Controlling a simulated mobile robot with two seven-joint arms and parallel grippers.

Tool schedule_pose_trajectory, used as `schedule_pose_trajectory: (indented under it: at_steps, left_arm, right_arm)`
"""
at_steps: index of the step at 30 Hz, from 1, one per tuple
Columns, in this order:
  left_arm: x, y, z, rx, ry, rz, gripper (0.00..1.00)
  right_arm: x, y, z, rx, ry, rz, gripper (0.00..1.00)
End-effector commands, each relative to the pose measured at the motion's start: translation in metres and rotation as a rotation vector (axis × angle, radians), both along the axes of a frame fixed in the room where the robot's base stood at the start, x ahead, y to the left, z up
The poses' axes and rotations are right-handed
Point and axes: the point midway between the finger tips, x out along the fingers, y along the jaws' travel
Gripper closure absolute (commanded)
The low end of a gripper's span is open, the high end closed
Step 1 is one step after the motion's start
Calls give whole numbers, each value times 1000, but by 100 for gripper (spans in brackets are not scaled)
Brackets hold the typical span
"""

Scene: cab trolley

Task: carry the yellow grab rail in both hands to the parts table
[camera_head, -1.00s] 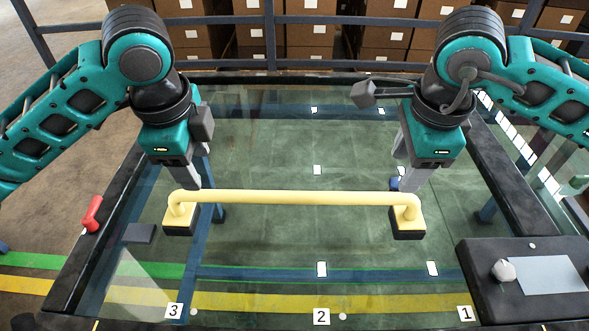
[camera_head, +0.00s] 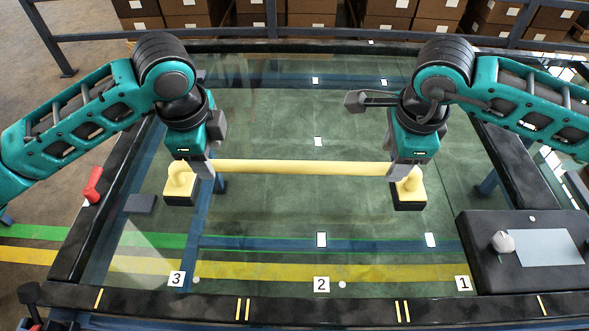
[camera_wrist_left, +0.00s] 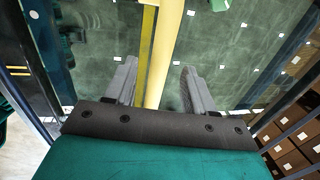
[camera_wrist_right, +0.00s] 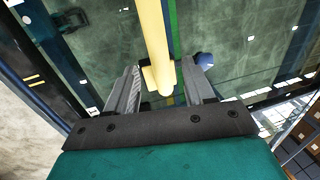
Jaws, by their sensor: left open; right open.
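The yellow grab rail (camera_head: 300,167) stands on its two dark-based end feet on the glass table top, its bar running left to right. My left gripper (camera_head: 205,172) is at the bar's left end; in the left wrist view the bar (camera_wrist_left: 165,60) passes between the open fingers (camera_wrist_left: 158,85). My right gripper (camera_head: 405,174) is at the bar's right end; in the right wrist view the bar (camera_wrist_right: 154,40) runs between its open fingers (camera_wrist_right: 160,88). Neither gripper is closed on it, and I cannot tell whether any finger touches it. I cannot identify the parts table.
A dark panel with a white knob (camera_head: 503,242) sits at the front right of the table. A red handle (camera_head: 93,186) is on the left edge, with a small dark block (camera_head: 140,204) nearby. Number labels 3, 2, 1 line the front. Shelved boxes (camera_head: 390,15) stand behind.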

Motion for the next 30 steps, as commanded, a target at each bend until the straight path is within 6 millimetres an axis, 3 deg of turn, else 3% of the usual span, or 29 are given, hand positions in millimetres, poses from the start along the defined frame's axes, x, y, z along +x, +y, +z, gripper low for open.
schedule_pose_trajectory:
  at_steps: [3, 9, 21, 30]
  left_arm:
    - [4, 0, -21, 1, 3, 1, 46]
    - [9, 0, -42, 0, 1, 1, 46]
    - [10, 0, -48, 0, 0, -1, 46]
    - [10, 0, -48, 0, 0, 0, 73]
  right_arm:
    - [3, 0, -21, -1, 3, -1, 47]
    - [8, 0, -42, 0, 2, 0, 47]
    - [10, 0, -48, 1, 0, 0, 47]
    - [10, 0, -48, 1, 0, 0, 74]
